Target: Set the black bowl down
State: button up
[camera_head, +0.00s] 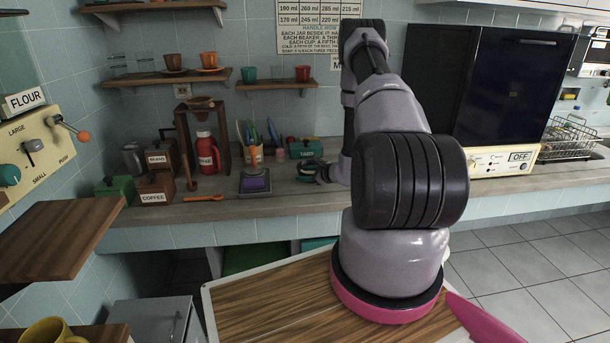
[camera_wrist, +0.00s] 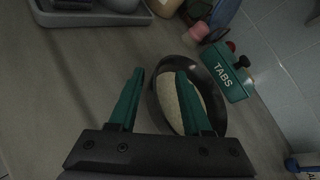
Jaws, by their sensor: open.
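The black bowl (camera_wrist: 207,77) shows in the wrist view, apparently on the counter, with pale contents (camera_wrist: 170,102) inside. My gripper (camera_wrist: 160,74) is open, with its green fingers spread. The left finger is outside the bowl; the right finger overlaps the bowl's interior, so the near rim lies between them. I cannot tell whether either finger touches it. The right finger hides part of the bowl. In the head view my gripper is low over the counter behind my arm, and the bowl is hard to make out there.
The green TABS box (camera_wrist: 226,73) stands close beside the bowl, against the tiled wall side. A wooden spoon (camera_head: 203,198) lies near the counter's front.

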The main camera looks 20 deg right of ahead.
jog(key=v, duration=1.2)
jog(key=a+r+n+g+y, duration=0.1)
jog(key=a+r+n+y, duration=0.2)
jog(key=a+r, duration=0.4)
jog(key=a+r+n+g+y, duration=0.25)
jog(key=a+r, duration=0.25)
jog(key=r, duration=0.4)
jog(key=s+a+r+n+g, duration=0.4)
jog(key=s+a+r+n, duration=0.3)
jog(key=r, duration=0.3)
jog(key=s+a+r+n+t+h, duration=0.1)
jog(key=s+r+n+t+h, duration=0.1)
jog(key=s+r+n+h, duration=0.6)
jog(key=s+r+n, duration=0.1)
jog(key=s+r, duration=0.6)
jog(key=s, duration=0.3)
jog(key=shift+s+r, duration=0.2)
jog(key=shift+r, duration=0.2)
jog(key=shift+a, duration=0.1)
